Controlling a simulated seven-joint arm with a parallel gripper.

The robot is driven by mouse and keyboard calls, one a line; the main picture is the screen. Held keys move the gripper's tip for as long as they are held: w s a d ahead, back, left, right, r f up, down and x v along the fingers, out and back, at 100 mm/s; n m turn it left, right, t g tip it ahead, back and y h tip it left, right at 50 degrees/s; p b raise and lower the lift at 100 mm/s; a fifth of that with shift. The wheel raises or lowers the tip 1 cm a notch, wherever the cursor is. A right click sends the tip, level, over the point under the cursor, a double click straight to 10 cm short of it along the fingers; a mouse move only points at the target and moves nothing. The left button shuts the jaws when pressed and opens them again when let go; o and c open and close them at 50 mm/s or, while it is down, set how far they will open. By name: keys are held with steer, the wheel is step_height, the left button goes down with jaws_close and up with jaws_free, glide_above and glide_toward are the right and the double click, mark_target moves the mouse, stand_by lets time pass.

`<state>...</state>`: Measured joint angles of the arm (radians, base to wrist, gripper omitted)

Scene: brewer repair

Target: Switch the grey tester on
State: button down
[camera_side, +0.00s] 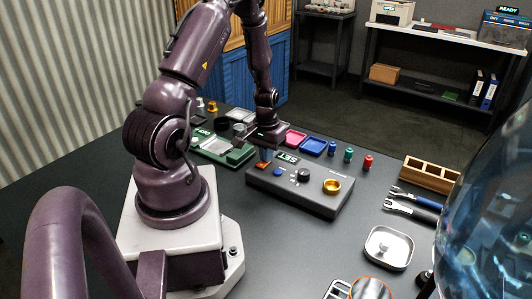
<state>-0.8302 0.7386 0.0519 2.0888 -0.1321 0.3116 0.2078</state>
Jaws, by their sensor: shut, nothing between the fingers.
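The grey tester (318,196) is a dark grey box in the middle of the table. Its top carries a small display with green letters that seem to read "SET" (286,158), a black knob (303,175), a small blue part (279,172) and a brass cup (331,186). A small orange-red part (262,165) sits at its left end. My gripper (265,154) points down over that left end, shut and empty. Its fingertips are close to the orange-red part; I cannot tell whether they touch it.
A green device (222,149) stands left of the tester. Pink (293,138) and blue (314,147) trays and several small coloured pieces lie behind it. Pliers-like tools (413,206), a wooden rack (430,175) and a metal tray (388,248) are to the right.

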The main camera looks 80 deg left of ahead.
steer(key=shift+w+f, duration=0.3)
steer(key=shift+f, duration=0.2)
steer(key=shift+s+d+r, duration=0.2)
steer(key=shift+s+d, duration=0.5)
steer(key=shift+s, duration=0.05)
steer(key=shift+r, duration=0.1)
step_height(320, 180, up, 14)
steer(key=shift+a+r, duration=0.25)
steer(key=shift+a, duration=0.1)
steer(key=shift+w, duration=0.1)
stand_by(0.4)
